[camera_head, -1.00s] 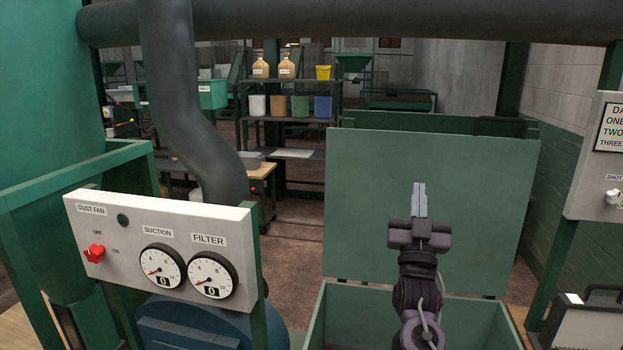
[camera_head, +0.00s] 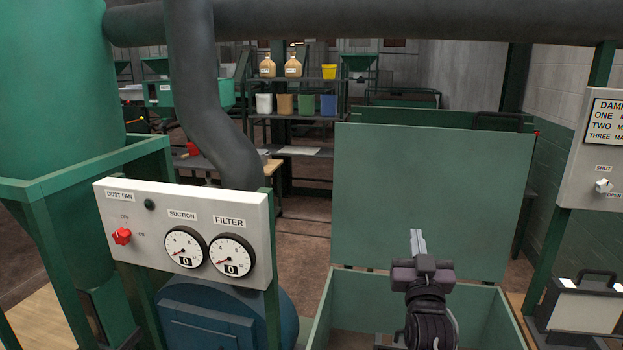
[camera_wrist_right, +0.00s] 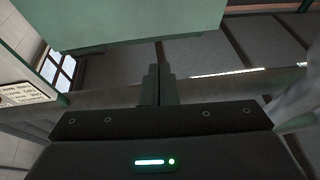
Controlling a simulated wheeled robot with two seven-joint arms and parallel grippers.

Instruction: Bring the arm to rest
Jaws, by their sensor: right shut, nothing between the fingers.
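My right gripper (camera_head: 417,243) stands upright over the open green box (camera_head: 345,305), in front of its raised green lid (camera_head: 425,195). Its two fingers are together with nothing between them. The right wrist view shows the same closed fingers (camera_wrist_right: 159,85) pointing up the picture, with a green panel edge (camera_wrist_right: 130,25) beyond them. My left gripper is not in view.
A dust fan panel (camera_head: 185,235) with a red knob (camera_head: 121,236) and two gauges stands at the left. A damper panel (camera_head: 600,150) with a white knob (camera_head: 603,186) is at the right. A thick grey pipe (camera_head: 350,20) crosses overhead.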

